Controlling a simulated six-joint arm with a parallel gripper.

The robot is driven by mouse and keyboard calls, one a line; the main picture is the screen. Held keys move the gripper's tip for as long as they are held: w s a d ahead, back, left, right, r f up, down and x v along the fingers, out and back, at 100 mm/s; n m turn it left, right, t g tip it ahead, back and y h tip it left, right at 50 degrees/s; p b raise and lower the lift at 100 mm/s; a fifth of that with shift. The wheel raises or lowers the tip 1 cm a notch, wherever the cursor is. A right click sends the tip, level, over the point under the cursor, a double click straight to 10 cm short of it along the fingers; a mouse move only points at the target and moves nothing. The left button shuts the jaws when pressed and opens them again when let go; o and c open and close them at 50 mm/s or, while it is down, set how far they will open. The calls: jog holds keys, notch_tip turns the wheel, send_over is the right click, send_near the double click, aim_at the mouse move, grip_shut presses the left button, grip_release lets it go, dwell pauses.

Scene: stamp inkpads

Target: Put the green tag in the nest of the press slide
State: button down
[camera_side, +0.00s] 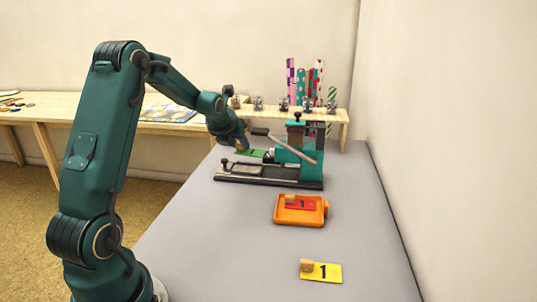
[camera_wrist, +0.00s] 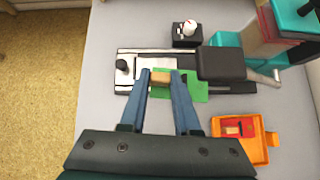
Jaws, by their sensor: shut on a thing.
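The green tag (camera_wrist: 192,89) has a small wooden block (camera_wrist: 160,78) as its handle. My gripper (camera_wrist: 160,74) is shut on that block, one blue finger on each side. In the side view the green tag (camera_side: 252,153) hangs under my gripper (camera_side: 239,146), seemingly above the press slide (camera_side: 230,180). In the wrist view the tag overlaps the slide and partly covers the pale nest (camera_wrist: 155,63), sitting off to its right and nearer my wrist. The nest also shows in the side view (camera_side: 246,170). The exact height of the tag is hard to tell.
The teal press (camera_side: 292,158) with its lever stands at the slide's right end. A black knob (camera_wrist: 121,65) rises at the slide's left end. An orange tray (camera_side: 283,217) holds a red tag. A yellow tag (camera_side: 328,274) lies in front.

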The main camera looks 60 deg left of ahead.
jog(key=n, duration=0.1)
send_over(240, 165)
jog(key=s+d, duration=0.2)
jog(key=d, duration=0.1)
jog(key=shift+s+a+f, duration=0.1)
jog(key=shift+a+f, duration=0.05)
jog(key=shift+f, duration=1.3)
jog(key=shift+s+a+f, duration=0.1)
jog(key=shift+f, duration=1.35)
jog(key=shift+a+f, duration=0.15)
jog(key=shift+f, duration=1.3)
jog(key=shift+f, duration=0.15)
jog(key=c, duration=0.9)
grip_release()
jog(key=shift+r, duration=0.2)
